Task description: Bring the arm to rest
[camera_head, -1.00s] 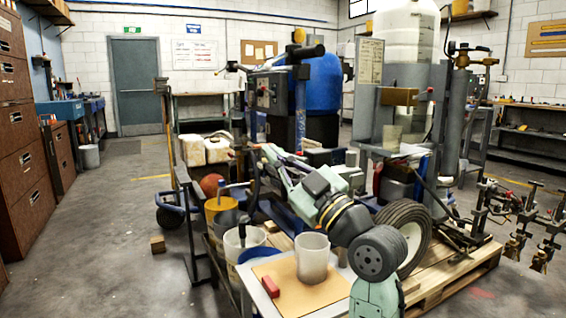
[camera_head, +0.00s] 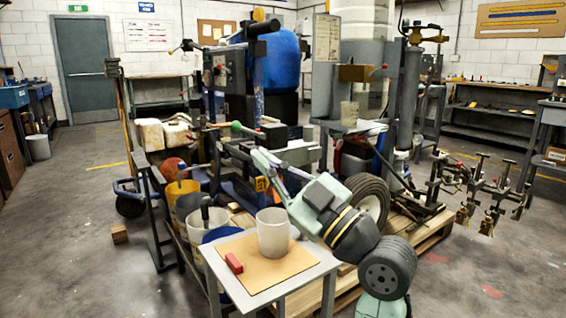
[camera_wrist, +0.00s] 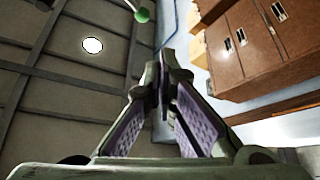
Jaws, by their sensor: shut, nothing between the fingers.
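My arm (camera_head: 352,232) rises from the lower right of the head view and reaches up and left, in front of the striper's tyre and above the small table's right side. Its far end is among the machine parts, and I cannot make out the fingertips clearly there. In the wrist view my gripper (camera_wrist: 162,88) points away from the camera, with its two purple-padded fingers meeting at the tips. It is shut and empty. A green ball knob (camera_wrist: 142,15) on a rod shows beyond the tips; a green knob (camera_head: 236,127) also shows in the head view.
A small table (camera_head: 312,274) bears a translucent cup (camera_head: 273,233) and a red block (camera_head: 234,263). The tyre (camera_head: 366,203) and pallet (camera_head: 425,238) are close to my arm. Buckets (camera_head: 196,240) stand left of the table. Open floor (camera_head: 470,280) lies to the right.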

